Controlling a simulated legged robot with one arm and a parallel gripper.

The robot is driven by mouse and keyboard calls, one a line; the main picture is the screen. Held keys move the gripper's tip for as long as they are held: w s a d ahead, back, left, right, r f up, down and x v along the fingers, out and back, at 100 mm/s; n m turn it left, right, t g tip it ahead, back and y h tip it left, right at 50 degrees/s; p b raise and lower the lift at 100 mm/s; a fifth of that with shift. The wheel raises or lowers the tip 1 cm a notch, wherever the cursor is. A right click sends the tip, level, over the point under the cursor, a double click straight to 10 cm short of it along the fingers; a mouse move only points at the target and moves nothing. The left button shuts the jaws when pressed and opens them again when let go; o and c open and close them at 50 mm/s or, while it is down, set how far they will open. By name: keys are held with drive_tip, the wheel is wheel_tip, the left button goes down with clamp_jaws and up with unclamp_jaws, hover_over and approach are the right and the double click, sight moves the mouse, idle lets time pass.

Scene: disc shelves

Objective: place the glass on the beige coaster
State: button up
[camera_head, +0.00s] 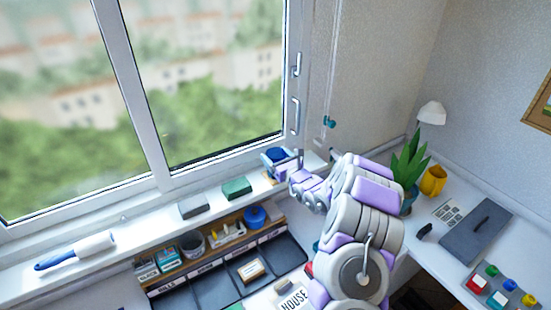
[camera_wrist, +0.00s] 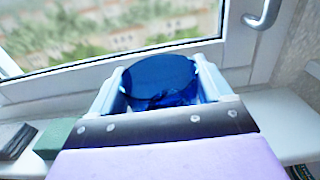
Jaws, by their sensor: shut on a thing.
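A dark blue glass (camera_head: 276,154) is held over or at the right end of the windowsill, close to the window frame. In the wrist view the glass (camera_wrist: 160,80) sits between the two pale fingers of my gripper (camera_wrist: 160,72), which is shut on it. In the head view my gripper (camera_head: 281,162) reaches the glass from the right. Whether the glass touches the sill cannot be told. I cannot make out a beige coaster in either view; the area under the glass is hidden by my gripper.
On the windowsill (camera_head: 140,222) lie a green block (camera_head: 237,187), a grey block (camera_head: 193,207) and a blue-handled roller (camera_head: 75,252). Below are a shelf with a blue round item (camera_head: 255,215) and dark trays (camera_head: 213,290). A potted plant (camera_head: 408,160) and yellow mug (camera_head: 433,180) stand right.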

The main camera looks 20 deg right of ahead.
drive_tip(key=o, duration=1.7)
drive_tip(key=shift+c, duration=0.2)
drive_tip(key=shift+s, duration=0.15)
